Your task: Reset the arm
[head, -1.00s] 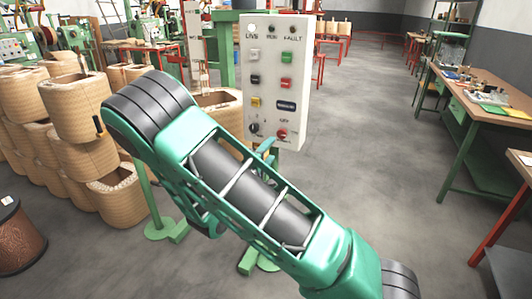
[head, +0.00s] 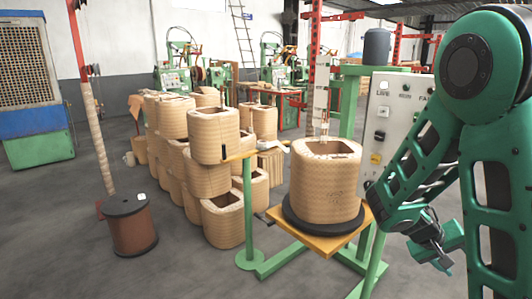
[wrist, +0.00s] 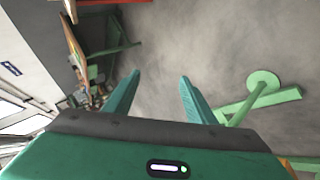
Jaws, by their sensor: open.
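My arm is folded at the right of the head view, with its green links bent. My gripper (head: 446,252) hangs low at the right, in front of the white control panel (head: 383,110), which my arm partly hides. In the wrist view my gripper (wrist: 160,82) shows two green fingers standing apart, with only grey floor between them. It holds nothing.
A wound coil (head: 326,185) stands on a yellow-topped green stand (head: 322,243) left of my gripper. Stacked coils (head: 210,136) and a brown wire spool (head: 131,226) stand further left. A green stand foot (wrist: 264,84) shows in the wrist view. Floor at front left is clear.

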